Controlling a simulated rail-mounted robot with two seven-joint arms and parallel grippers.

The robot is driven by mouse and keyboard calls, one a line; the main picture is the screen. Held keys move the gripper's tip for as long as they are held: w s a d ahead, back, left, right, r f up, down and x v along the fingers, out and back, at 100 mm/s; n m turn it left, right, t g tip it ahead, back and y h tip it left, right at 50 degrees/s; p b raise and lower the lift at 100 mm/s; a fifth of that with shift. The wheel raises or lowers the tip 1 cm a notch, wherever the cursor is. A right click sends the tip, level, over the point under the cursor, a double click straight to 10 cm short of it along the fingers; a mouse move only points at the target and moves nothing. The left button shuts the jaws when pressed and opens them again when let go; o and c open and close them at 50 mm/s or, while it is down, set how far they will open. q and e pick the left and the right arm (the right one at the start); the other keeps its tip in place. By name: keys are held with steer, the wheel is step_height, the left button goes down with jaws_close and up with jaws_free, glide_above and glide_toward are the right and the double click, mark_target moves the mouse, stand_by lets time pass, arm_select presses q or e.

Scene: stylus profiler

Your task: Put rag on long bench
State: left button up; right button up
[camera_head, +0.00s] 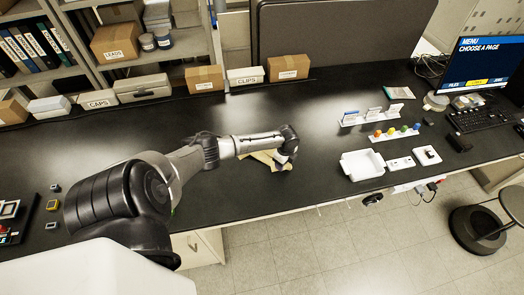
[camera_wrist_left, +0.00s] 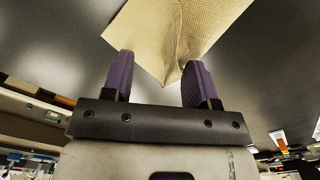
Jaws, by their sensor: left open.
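A pale yellow, textured rag (camera_head: 262,158) lies on the black bench top (camera_head: 225,185), partly hidden behind my left arm in the head view. In the left wrist view the rag (camera_wrist_left: 175,30) has a fold whose pointed edge reaches between the finger tips. My left gripper (camera_wrist_left: 160,70) is open, with its two purple fingers apart on either side of that edge. In the head view the left gripper (camera_head: 284,158) is at the rag's right end, its fingers mostly hidden. My right gripper is not in view.
A white tray (camera_head: 362,165), small holders with coloured pieces (camera_head: 395,132) and a keyboard (camera_head: 480,116) are to the right. Cardboard boxes (camera_head: 205,78) line the back. Small blocks (camera_head: 52,205) sit at the left. The bench between boxes and arm is clear.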

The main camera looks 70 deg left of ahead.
arm_select(q)
steer(key=w+d+r+p, duration=0.2)
steer(key=d+r+p, duration=0.1)
steer(key=r+p, duration=0.7)
steer(key=shift+d, duration=0.3)
steer(key=shift+a+f, duration=0.1)
steer(key=shift+f, duration=0.15)
steer(key=shift+c, duration=1.3)
steer(key=a+f, duration=0.2)
steer(key=s+a+f, duration=0.1)
steer(key=a+f, duration=0.1)
steer(key=shift+a, duration=0.25)
jaws_close()
steer(key=shift+f, duration=1.05)
steer(key=shift+f, duration=0.1)
step_height(320, 180, down, 4)
steer(key=b, duration=0.5)
steer(key=shift+f, duration=0.15)
steer(key=shift+r, duration=0.2)
